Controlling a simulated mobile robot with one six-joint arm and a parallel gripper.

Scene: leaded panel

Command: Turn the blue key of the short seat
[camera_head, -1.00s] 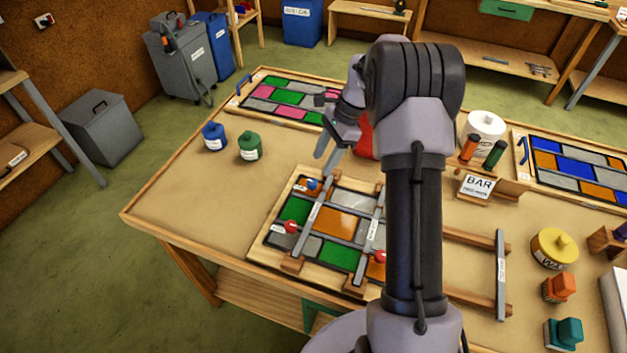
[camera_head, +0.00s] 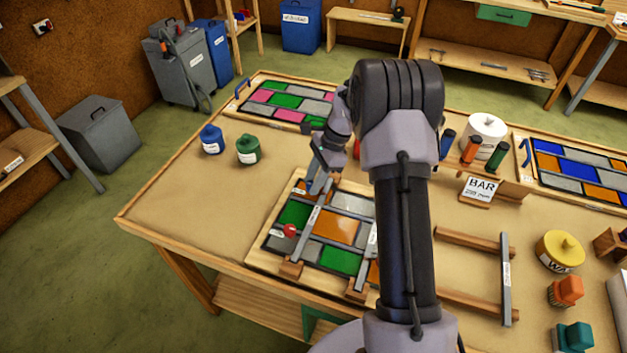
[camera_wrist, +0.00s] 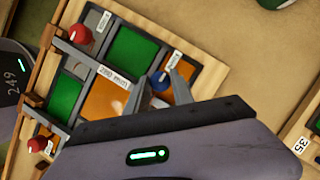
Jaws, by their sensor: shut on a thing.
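The blue key (camera_wrist: 159,80) is a small round blue knob with a white mark. It sits on the leaded panel (camera_head: 340,231) of green, orange and grey panes, near the panel's far left corner in the head view. My gripper (camera_wrist: 165,82) has its two fingers around the blue key and is shut on it. In the head view my gripper (camera_head: 319,184) is low over that corner, and it hides the key. A grey bar with a label (camera_wrist: 112,77) lies across the panel. Red keys (camera_wrist: 80,34) (camera_wrist: 37,144) sit elsewhere on the panel.
A blue pot (camera_head: 211,139) and a green pot (camera_head: 248,149) stand to the left on the table. A BAR sign (camera_head: 479,190) and a wooden frame with a grey bar (camera_head: 505,278) are to the right. The table's left front is clear.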

